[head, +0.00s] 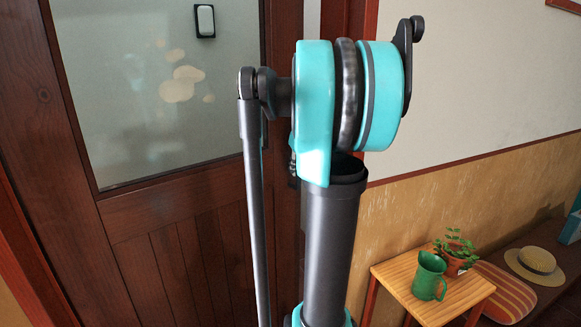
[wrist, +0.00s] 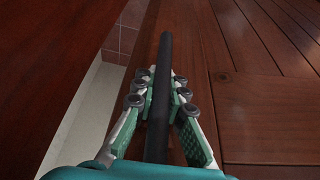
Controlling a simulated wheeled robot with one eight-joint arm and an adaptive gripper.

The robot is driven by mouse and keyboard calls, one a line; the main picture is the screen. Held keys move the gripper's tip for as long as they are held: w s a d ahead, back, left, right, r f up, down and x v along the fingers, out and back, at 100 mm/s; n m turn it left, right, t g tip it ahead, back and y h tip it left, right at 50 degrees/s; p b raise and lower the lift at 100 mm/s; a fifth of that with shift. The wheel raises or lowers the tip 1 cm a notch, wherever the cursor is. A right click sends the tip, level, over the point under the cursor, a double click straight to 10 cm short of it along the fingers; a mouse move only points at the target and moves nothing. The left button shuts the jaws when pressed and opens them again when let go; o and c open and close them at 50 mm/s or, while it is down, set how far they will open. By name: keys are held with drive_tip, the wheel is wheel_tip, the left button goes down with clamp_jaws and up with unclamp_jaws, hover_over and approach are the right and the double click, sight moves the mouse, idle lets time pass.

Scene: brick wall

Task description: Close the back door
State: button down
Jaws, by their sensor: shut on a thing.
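The door (head: 190,240) is dark brown wood with a frosted glass panel (head: 150,90), filling the left of the head view. In the wrist view its planked wood (wrist: 260,90) is on the right. My gripper (wrist: 160,88) is shut on a long dark bar (wrist: 165,50), which looks like the door handle, with one finger on each side. A gap with pale floor (wrist: 85,115) and tiles shows left of the bar, between dark wood surfaces, so the door appears ajar. In the head view my arm hides the gripper and handle.
At the lower right, a small wooden table (head: 435,290) holds a green jug (head: 429,277) and a potted plant (head: 457,250). A bench behind it carries a striped cushion (head: 505,292) and a straw hat (head: 535,264). A reddish door frame (head: 362,50) stands behind my arm.

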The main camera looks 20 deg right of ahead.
drive_tip(key=s+m+h, duration=0.1)
drive_tip(key=s+m, duration=0.2)
drive_tip(key=s, duration=1.6)
drive_tip(key=shift+s+d, duration=0.25)
drive_tip(key=shift+d, duration=0.2)
drive_tip(key=shift+f, duration=0.15)
drive_tip(key=c, duration=1.5)
unclamp_jaws()
drive_tip(key=shift+s, duration=0.25)
drive_tip(key=shift+c, duration=0.2)
drive_tip(key=v, duration=1.2)
drive_tip(key=shift+a, duration=0.15)
